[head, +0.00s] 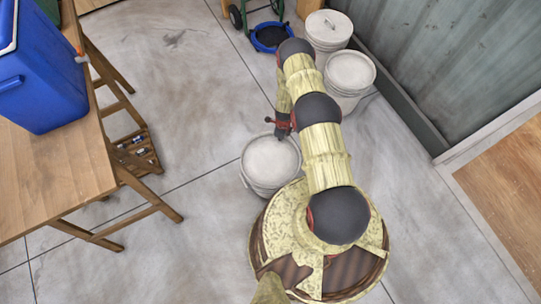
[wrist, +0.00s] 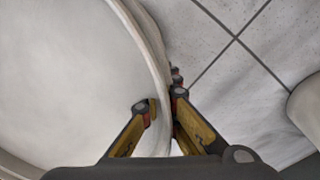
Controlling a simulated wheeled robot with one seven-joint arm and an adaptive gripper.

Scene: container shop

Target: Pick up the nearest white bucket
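The nearest white bucket (head: 268,165) stands just left of my base in the head view, with a round pale top. In the wrist view, the same bucket (wrist: 70,80) fills the left side, its curved rim running down the middle. My gripper (wrist: 164,102) straddles that rim, one finger on the inner side and one on the outer side. The fingertips are close together and appear shut on the rim. In the head view my gripper (head: 281,134) is at the bucket's far right edge, partly hidden by my arm. I cannot tell whether the bucket is off the floor.
Two more white buckets (head: 349,72) (head: 328,28) stand by the grey wall (head: 440,60). A wooden table (head: 50,175) with a blue cooler (head: 45,75) is at left. The floor between is clear.

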